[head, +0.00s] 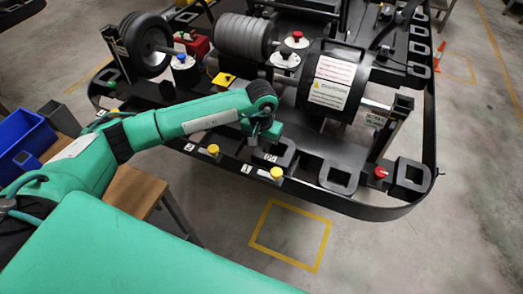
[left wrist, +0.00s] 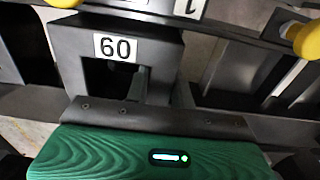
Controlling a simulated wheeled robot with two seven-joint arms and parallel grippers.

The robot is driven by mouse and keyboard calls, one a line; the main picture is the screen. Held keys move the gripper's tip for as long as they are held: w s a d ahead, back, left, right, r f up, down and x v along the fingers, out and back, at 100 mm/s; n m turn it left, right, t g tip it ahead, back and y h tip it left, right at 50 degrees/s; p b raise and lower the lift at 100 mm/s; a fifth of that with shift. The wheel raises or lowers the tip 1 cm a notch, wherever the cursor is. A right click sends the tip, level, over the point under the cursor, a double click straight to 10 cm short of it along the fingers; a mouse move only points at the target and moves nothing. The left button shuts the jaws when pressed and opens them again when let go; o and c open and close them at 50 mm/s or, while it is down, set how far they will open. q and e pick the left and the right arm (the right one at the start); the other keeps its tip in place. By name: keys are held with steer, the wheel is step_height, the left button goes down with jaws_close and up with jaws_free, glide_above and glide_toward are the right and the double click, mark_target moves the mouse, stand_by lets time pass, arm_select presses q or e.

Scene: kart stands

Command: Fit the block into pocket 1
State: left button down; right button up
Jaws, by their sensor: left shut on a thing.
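The black hollow block (head: 285,154), with a white number label, is at the near edge of the kart's frame. In the left wrist view the block (left wrist: 165,50) is close in front of the jaws, its label reading 60 as seen there. My left gripper (head: 263,136) is shut on the block; its fingers are mostly hidden. The label 1 (head: 247,168) is on the near rail, left of a yellow knob (head: 277,173). It also shows upside down in the left wrist view (left wrist: 188,8). Whether the block is seated in pocket 1 cannot be told. My right gripper is out of view.
Another yellow knob (head: 213,150) stands to the left on the rail. Black square frames (head: 339,177) line the rim to the right. A large black drum (head: 335,85) is just behind. A yellow floor square (head: 290,236) lies in front. Blue bins (head: 27,135) are at left.

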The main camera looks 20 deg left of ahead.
arm_select(q)
step_height(320, 180, down, 2)
steer(key=shift+s+f+p, duration=0.1)
steer(key=shift+f+p, duration=0.15)
steer(key=shift+p, duration=0.05)
steer(key=shift+f, duration=0.25)
steer(key=shift+f+b, duration=0.2)
steer(key=shift+b, duration=0.1)
steer(key=c, duration=1.2)
jaws_free()
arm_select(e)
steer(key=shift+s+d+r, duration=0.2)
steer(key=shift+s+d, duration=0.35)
arm_select(q)
steer(key=shift+r, duration=0.1)
